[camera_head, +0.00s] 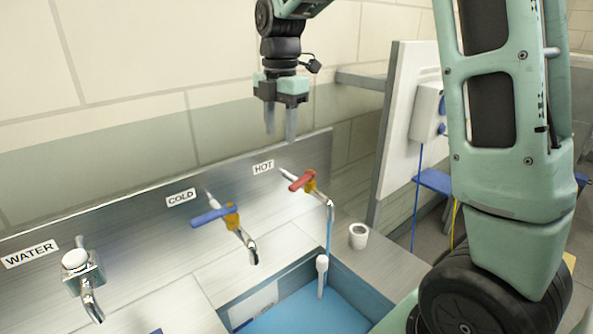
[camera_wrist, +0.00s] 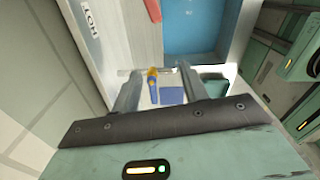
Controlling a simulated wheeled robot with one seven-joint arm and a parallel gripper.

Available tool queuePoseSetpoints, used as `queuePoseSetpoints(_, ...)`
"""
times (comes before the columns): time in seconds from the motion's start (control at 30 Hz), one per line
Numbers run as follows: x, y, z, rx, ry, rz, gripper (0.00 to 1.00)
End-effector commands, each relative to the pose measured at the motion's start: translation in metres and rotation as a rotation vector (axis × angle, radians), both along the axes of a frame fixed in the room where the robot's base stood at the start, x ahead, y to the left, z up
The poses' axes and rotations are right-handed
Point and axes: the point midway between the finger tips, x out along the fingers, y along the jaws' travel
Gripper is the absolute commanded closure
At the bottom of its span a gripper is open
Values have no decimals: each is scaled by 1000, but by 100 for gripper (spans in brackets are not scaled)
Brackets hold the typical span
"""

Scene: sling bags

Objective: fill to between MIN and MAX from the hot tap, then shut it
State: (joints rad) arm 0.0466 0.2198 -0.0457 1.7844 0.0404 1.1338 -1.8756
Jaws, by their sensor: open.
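The hot tap (camera_head: 311,187) has a red lever (camera_head: 302,181) and stands under the HOT label on the steel back panel. A blue stream (camera_head: 329,235) runs down from its spout towards the sink (camera_head: 355,293). Blue water (camera_head: 315,312) lies in the sink. A pale plate (camera_head: 262,300) is on the sink's inner wall; its marks are too small to read. My gripper (camera_head: 280,133) is open and empty, pointing down above the hot tap, apart from it. In the wrist view the red lever (camera_wrist: 153,10) is at the top edge, beyond the fingers (camera_wrist: 158,82).
The cold tap (camera_head: 230,215) with a blue lever and a WATER tap (camera_head: 82,268) stand to the left. A white upright pipe (camera_head: 321,275) rises in the sink. A white cup-like object (camera_head: 358,236) sits right of the hot tap. A white panel (camera_head: 405,120) stands at right.

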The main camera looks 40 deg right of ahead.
Motion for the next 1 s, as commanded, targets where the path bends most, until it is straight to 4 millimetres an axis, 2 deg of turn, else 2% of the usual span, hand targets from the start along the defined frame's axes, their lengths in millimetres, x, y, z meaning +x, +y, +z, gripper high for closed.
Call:
queuePoseSetpoints(0.03,6,-18,9,-9,0,36,56)
queuePoseSetpoints(0.13,11,-41,17,-20,3,107,56)
queuePoseSetpoints(0.23,13,-52,20,-26,5,145,56)
queuePoseSetpoints(0.37,13,-55,13,-27,8,156,56)
queuePoseSetpoints(0.57,13,-54,-20,-26,11,155,56)
queuePoseSetpoints(1.0,13,-53,-110,-25,10,155,56)
